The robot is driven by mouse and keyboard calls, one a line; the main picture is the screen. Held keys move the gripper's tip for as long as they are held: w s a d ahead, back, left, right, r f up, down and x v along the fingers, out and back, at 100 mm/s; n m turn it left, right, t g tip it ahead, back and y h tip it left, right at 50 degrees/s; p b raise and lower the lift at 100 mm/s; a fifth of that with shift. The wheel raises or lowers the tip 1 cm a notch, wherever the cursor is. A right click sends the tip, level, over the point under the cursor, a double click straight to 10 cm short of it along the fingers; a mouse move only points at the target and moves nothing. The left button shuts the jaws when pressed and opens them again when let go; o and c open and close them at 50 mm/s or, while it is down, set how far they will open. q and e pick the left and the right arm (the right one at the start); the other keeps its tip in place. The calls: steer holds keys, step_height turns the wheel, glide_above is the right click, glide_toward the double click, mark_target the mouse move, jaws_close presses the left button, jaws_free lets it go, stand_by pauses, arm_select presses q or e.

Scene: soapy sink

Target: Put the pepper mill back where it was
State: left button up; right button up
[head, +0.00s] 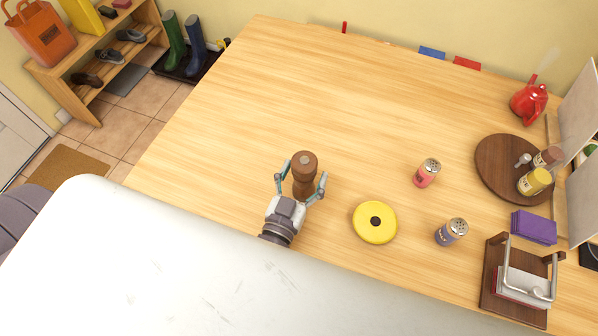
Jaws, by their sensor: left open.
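The pepper mill (305,165) is brown wood with a round top and stands upright on the wooden table (220,120). My left gripper (304,182) is open, with one finger on each side of the mill's body. Whether the fingers touch the mill cannot be told. My right gripper is not in view.
A yellow disc with a dark centre (365,226) lies right of the gripper. A red-labelled shaker (425,176) and a purple-labelled shaker (447,235) stand further right. A round wooden board (495,165) holds bottles.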

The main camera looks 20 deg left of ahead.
arm_select(q)
steer(key=s, duration=0.7)
steer(key=s+r+b, duration=0.1)
steer(key=s, duration=0.3)
steer(key=shift+a, duration=0.2)
steer(key=shift+s, duration=0.55)
